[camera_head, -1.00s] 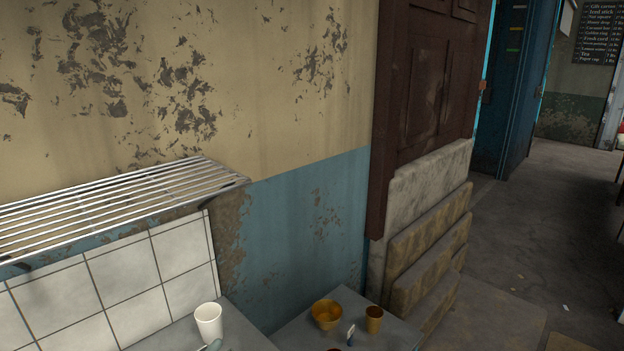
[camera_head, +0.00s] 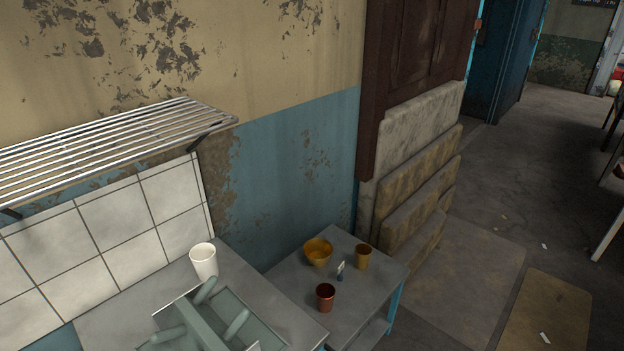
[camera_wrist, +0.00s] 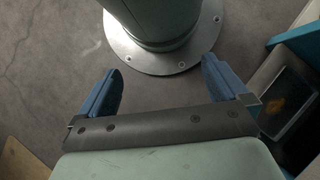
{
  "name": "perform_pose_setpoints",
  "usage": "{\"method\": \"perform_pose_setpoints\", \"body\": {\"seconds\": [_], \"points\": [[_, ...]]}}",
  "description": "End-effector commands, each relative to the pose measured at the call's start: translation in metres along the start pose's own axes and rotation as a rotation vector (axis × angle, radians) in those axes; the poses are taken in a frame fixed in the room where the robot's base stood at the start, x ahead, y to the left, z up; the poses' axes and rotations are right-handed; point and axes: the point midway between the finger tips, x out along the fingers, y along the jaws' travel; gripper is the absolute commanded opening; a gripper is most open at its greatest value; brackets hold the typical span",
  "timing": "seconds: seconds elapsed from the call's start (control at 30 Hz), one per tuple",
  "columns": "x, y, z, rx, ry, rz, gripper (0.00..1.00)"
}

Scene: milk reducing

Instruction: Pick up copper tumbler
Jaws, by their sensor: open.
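A reddish copper tumbler (camera_head: 325,298) stands upright near the front of a small grey side table (camera_head: 290,272). Behind it on the same table are a yellow-orange bowl (camera_head: 318,254) and an amber-brown cup (camera_head: 363,258). My gripper shows in the wrist view (camera_wrist: 162,88) with its two blue fingers spread apart and nothing between them. It points at the floor and my own round base plate. No tumbler shows in the wrist view.
A small item with a white tag (camera_head: 340,270) stands between the bowl and the tumbler. A white cup (camera_head: 204,262) stands on the grey counter (camera_head: 120,312) to the left. A slatted metal shelf (camera_head: 110,140) juts from the wall above. Open floor lies right of the table.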

Motion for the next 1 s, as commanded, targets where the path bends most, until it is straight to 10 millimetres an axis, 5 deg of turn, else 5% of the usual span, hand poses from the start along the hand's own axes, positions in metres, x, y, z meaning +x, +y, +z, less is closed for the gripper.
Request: {"method": "perform_pose_setpoints", "body": {"seconds": [0.23,0.37,1.0], "points": [[-0.001,-0.002,-0.001,-0.008,0.002,0.005,1.0],[-0.018,-0.005,-0.013,-0.019,0.037,0.012,1.0],[-0.191,-0.036,-0.137,-0.079,0.355,0.034,1.0]]}}
